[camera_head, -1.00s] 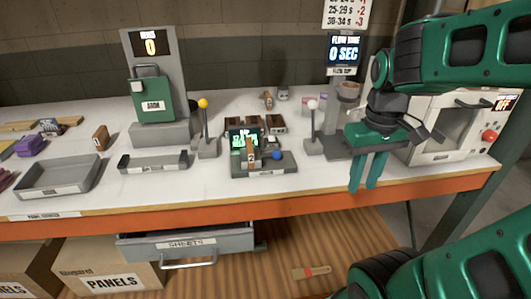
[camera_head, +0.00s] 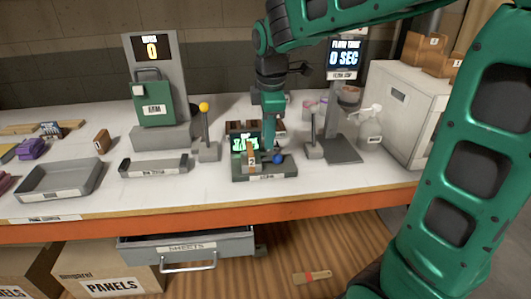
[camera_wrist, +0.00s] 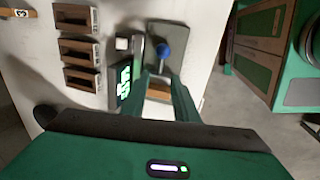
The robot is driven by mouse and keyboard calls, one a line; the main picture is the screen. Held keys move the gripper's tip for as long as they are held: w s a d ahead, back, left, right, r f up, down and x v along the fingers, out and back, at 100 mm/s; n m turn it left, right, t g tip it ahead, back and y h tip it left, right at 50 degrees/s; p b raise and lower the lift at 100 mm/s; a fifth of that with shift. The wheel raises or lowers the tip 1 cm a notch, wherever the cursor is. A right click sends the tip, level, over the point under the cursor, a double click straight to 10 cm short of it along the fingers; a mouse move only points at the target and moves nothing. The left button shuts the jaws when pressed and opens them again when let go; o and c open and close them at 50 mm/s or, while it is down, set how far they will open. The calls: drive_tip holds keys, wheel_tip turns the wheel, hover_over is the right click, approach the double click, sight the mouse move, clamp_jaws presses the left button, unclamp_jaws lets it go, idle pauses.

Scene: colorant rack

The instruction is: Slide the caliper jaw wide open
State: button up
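The caliper (camera_head: 264,172) is a low grey device on the bench with a small green-lit screen (camera_head: 243,146), an orange-brown block (camera_head: 251,155) and a blue knob (camera_head: 278,159). My gripper (camera_head: 268,147) points down just above and behind it. In the wrist view, the blue knob (camera_wrist: 173,50) stands on a grey plate (camera_wrist: 184,36) just past my fingertips (camera_wrist: 160,74). The fingers are apart with nothing gripped; the brown block shows between them. Whether a finger touches the knob cannot be told. My gripper partly hides the back of the device.
A lever with a yellow ball (camera_head: 204,107) stands left of the caliper, another lever (camera_head: 313,140) right. Brown blocks sit behind; they show in the wrist view (camera_wrist: 80,50). Trays (camera_head: 60,189) lie left.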

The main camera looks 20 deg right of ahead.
sight(267, 159)
drive_tip(key=f, duration=0.3)
drive_tip(key=w+f, duration=0.1)
drive_tip(key=f, duration=0.3)
drive_tip(key=shift+w+d+f, duration=0.1)
drive_tip(key=shift+w+d, duration=0.1)
clamp_jaws()
drive_tip(key=shift+w, duration=0.1)
idle(1.1)
